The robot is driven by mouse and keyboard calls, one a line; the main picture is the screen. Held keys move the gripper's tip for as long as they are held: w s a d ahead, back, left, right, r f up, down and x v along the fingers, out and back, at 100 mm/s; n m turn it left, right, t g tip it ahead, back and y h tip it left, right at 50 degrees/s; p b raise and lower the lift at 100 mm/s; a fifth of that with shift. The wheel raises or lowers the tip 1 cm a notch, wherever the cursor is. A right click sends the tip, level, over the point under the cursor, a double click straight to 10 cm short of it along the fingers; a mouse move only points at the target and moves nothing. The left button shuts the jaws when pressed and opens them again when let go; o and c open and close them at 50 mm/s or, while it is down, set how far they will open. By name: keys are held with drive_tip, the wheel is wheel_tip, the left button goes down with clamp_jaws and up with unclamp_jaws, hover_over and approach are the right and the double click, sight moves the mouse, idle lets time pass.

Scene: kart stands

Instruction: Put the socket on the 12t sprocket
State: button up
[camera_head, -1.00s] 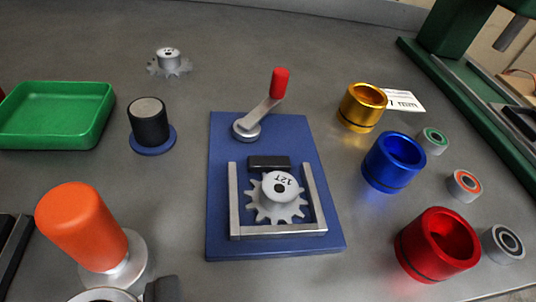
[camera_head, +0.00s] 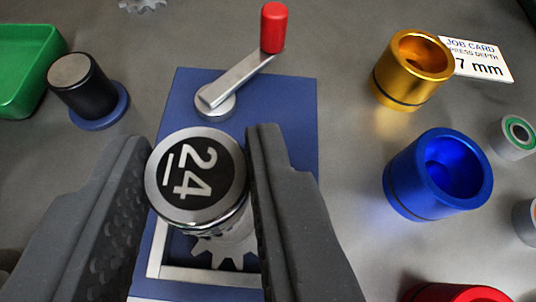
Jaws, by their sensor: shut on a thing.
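My gripper (camera_head: 200,150) is shut on the socket (camera_head: 196,180), a chrome cylinder with a black top marked 24. The socket is above the 12t sprocket (camera_head: 222,252), a grey toothed wheel in a metal frame on the blue fixture plate (camera_head: 297,110). Only some of the sprocket's teeth show below the socket; its hub and 12T mark are hidden. I cannot tell whether the socket touches the hub.
The fixture's red-knobbed crank (camera_head: 273,28) rises behind the socket. A black cylinder (camera_head: 86,88) and green tray (camera_head: 25,65) are left. Gold (camera_head: 408,75), blue (camera_head: 430,180) and red (camera_head: 455,293) cups stand right, near a bearing (camera_head: 513,137) and job card (camera_head: 480,58).

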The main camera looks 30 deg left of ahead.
sight(222, 233)
drive_tip(key=shift+w, duration=0.25)
drive_tip(key=shift+f+b, duration=0.5)
drive_tip(key=shift+f, duration=1.25)
drive_tip(key=shift+w+f, duration=0.1)
drive_tip(key=o, duration=1)
drive_tip(key=p+v, duration=0.1)
drive_tip(key=v, duration=1.1)
